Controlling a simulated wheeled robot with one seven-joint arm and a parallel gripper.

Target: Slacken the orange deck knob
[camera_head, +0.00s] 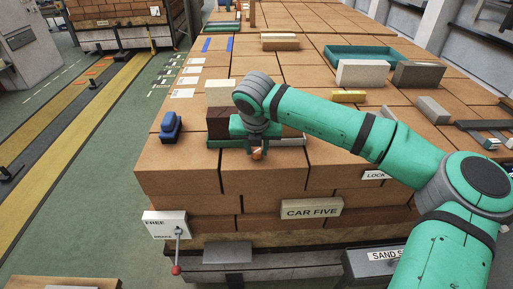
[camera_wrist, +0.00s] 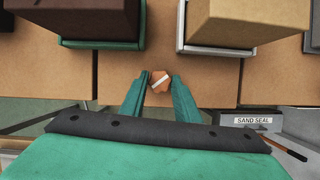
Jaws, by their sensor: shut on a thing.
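The orange deck knob (camera_wrist: 161,81) has a white bar across its top and sits at the near edge of the brick deck. In the head view the knob (camera_head: 257,154) shows just below my gripper (camera_head: 257,146). In the wrist view my gripper (camera_wrist: 160,84) has its two green fingers on either side of the knob, closed on it. The bar lies tilted, its right end higher in the picture. The knob's lower part is hidden.
A blue object (camera_head: 171,126) is to the left. Bare deck lies left of the knob.

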